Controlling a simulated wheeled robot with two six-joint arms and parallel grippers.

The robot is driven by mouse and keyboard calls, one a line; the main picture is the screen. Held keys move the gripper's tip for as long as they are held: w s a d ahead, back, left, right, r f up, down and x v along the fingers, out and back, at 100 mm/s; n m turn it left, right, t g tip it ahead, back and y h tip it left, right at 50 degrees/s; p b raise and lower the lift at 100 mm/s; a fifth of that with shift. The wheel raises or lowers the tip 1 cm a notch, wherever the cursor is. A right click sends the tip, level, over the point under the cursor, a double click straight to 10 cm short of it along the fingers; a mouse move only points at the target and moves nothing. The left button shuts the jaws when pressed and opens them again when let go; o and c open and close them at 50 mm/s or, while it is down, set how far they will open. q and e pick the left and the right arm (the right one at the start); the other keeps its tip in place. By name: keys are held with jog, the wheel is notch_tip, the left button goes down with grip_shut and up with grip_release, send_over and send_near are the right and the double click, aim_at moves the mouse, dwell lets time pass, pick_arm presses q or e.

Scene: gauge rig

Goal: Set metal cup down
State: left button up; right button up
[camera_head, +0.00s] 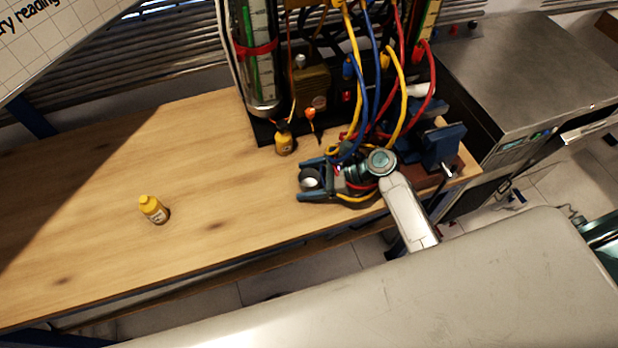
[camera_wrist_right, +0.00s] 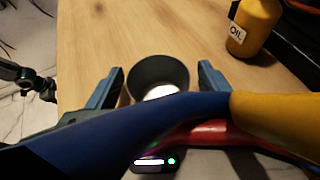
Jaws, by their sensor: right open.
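The metal cup (camera_head: 310,179) stands upright on the wooden table (camera_head: 225,195), near its front edge. My right gripper (camera_head: 303,180) is open, with one finger on each side of the cup. In the right wrist view, the cup (camera_wrist_right: 146,72) shows its dark round inside between the two blue-grey fingers (camera_wrist_right: 162,72), with a narrow gap on each side. Blue, red and yellow cables cross in front of that camera and hide the cup's near side. My left gripper does not show.
Loose cables hang around my right wrist. A blue vise (camera_head: 441,147) sits at the table's right end. The table's left part is mostly clear.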

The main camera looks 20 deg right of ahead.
jog(key=shift+x, duration=0.85)
jog(key=shift+c, duration=0.2)
jog(key=c, duration=1)
jog(key=shift+r, duration=0.1)
